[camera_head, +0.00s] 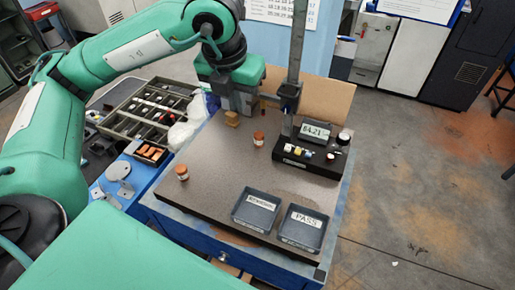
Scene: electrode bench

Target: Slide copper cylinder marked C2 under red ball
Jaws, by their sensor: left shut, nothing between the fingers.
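Two small copper-coloured cylinders with pale bands stand upright on the dark bench top: one (258,138) near the middle, left of the measuring stand, the other (182,173) near the left edge. Their markings are too small to read, so I cannot tell which is C2. The measuring stand (292,75) has a tall column over a black base. I cannot make out a red ball with certainty; a small reddish spot (262,103) shows behind the bench's middle. My left gripper (240,112) is low at the back of the bench, shut and empty, apart from both cylinders. My right gripper is out of view.
A tan block (232,118) is beside my left gripper. A digital display (315,131) reads 84.21. Two dark trays, a labelled one (238,213) and PASS (283,231), sit at the front. A compartment box (122,117) is left.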

